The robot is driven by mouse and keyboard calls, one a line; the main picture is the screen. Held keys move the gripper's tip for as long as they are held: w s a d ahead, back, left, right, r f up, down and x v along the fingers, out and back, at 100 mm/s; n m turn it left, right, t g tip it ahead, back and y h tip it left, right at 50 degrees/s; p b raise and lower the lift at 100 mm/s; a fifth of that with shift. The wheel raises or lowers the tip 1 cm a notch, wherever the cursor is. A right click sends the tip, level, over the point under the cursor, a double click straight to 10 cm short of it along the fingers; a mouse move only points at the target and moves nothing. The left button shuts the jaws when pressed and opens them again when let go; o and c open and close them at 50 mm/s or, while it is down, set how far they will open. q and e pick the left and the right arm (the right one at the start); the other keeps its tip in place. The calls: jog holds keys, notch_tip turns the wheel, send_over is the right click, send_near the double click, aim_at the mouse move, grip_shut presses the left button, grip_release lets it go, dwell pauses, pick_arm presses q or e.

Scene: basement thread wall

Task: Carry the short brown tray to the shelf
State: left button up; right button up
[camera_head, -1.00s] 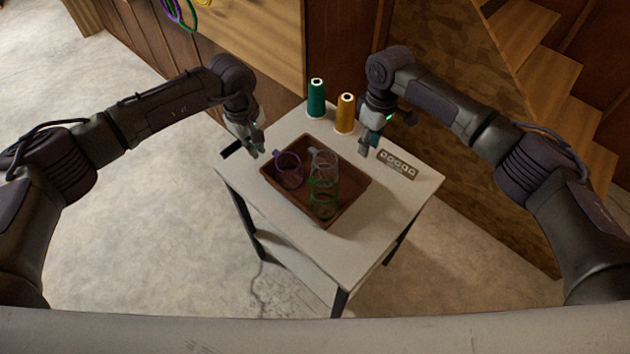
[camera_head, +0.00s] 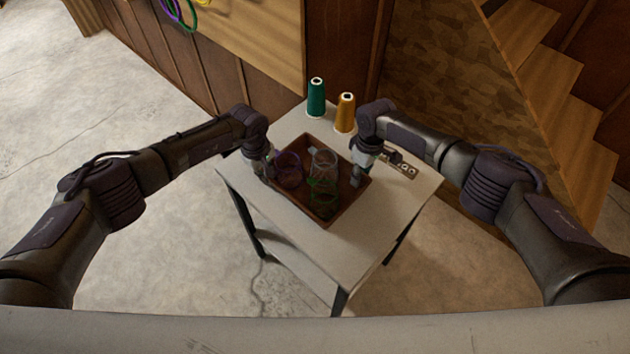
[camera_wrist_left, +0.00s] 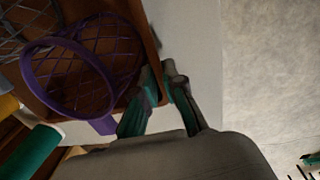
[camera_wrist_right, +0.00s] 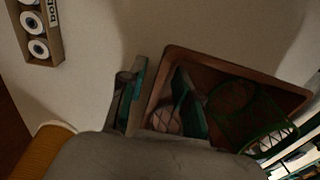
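The short brown tray (camera_head: 328,222) sits on a small white table and holds wire-mesh cups: a purple one (camera_head: 288,170), a clear grey one (camera_head: 323,160) and a green one (camera_head: 322,190). My left gripper (camera_wrist_left: 161,70) is at the tray's left wall, one finger inside and one outside; the gap is narrow and I cannot tell whether it grips. The purple cup (camera_wrist_left: 75,75) is close beside the inner finger. My right gripper (camera_wrist_right: 160,80) is open, its fingers either side of the opposite wall, near the tray's rim (camera_wrist_right: 228,66).
A green thread cone (camera_head: 316,98) and a yellow one (camera_head: 345,113) stand at the table's back. A bobbin box (camera_head: 403,166) lies right of my right gripper. The white table (camera_head: 290,225) is clear in front. Wooden stairs (camera_head: 550,100) rise at the right.

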pick_arm(q)
jog(key=shift+c, duration=0.3)
pick_arm(e)
jog(key=shift+c, duration=0.3)
pick_arm(q)
grip_shut()
pick_arm(e)
jog(key=c, duration=0.3)
grip_shut()
pick_arm(q)
jog(key=shift+r, duration=0.1)
pick_arm(e)
jog(key=shift+r, duration=0.1)
